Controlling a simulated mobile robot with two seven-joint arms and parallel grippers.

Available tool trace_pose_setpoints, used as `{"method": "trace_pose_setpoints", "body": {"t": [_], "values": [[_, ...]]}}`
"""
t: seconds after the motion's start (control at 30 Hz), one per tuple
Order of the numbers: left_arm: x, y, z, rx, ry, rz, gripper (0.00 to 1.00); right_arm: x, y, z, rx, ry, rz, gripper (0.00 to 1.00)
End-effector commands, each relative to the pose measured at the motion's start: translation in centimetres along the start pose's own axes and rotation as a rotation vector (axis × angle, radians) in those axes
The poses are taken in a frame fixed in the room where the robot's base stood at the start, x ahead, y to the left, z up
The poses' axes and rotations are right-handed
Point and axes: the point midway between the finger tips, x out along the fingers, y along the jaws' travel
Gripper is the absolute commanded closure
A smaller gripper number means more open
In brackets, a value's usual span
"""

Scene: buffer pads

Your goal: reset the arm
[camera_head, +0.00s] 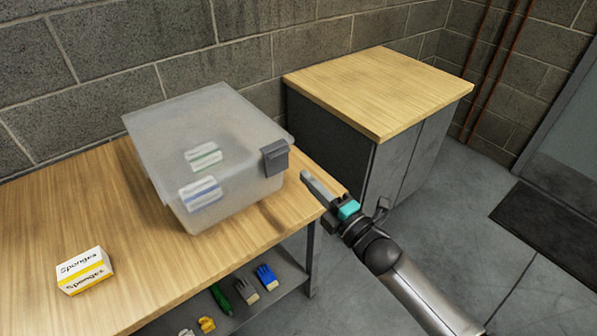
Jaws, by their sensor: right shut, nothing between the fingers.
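My right gripper (318,187) is shut and empty. Its arm comes in from the lower right, and its fingertips are beside the right end of the wooden workbench (145,285). The gripper is close to a translucent plastic box (150,135) but appears apart from it. The box stands on the bench with its lid closed and a grey latch (275,157) on its right side. Two white items, one with a green stripe (203,156) and one with a blue stripe (200,193), show at the box. My left gripper is out of view.
A yellow and white sponge box (84,270) lies on the bench at left. Gloves (266,277) and other small things lie on a lower shelf. A wood-topped cabinet (380,88) stands behind the gripper. The floor at right is open, with a dark mat (550,230).

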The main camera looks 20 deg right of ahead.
Motion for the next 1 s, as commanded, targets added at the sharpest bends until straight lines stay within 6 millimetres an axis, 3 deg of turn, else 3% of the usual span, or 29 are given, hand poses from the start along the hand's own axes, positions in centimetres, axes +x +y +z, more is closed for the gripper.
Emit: {"method": "trace_pose_setpoints", "body": {"t": [0.2,0.3,0.73,0.87,0.97,1.0], "values": [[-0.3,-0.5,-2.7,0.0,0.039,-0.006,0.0,-3.6,0.3,-0.1,0.0,0.001,-0.003,1.0],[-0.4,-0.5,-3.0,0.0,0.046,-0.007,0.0,-4.8,0.4,0.0,0.0,0.001,-0.002,1.0],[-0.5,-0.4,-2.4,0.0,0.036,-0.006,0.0,-6.1,0.2,0.1,0.008,-0.004,-0.007,1.0],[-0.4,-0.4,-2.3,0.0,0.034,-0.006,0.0,-6.9,-3.4,0.8,0.103,-0.055,-0.088,1.0],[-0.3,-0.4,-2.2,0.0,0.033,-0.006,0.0,-8.8,-9.2,1.5,0.258,-0.146,-0.217,1.0],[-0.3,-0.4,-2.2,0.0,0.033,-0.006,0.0,-10.0,-11.9,1.7,0.333,-0.193,-0.278,1.0]]}}
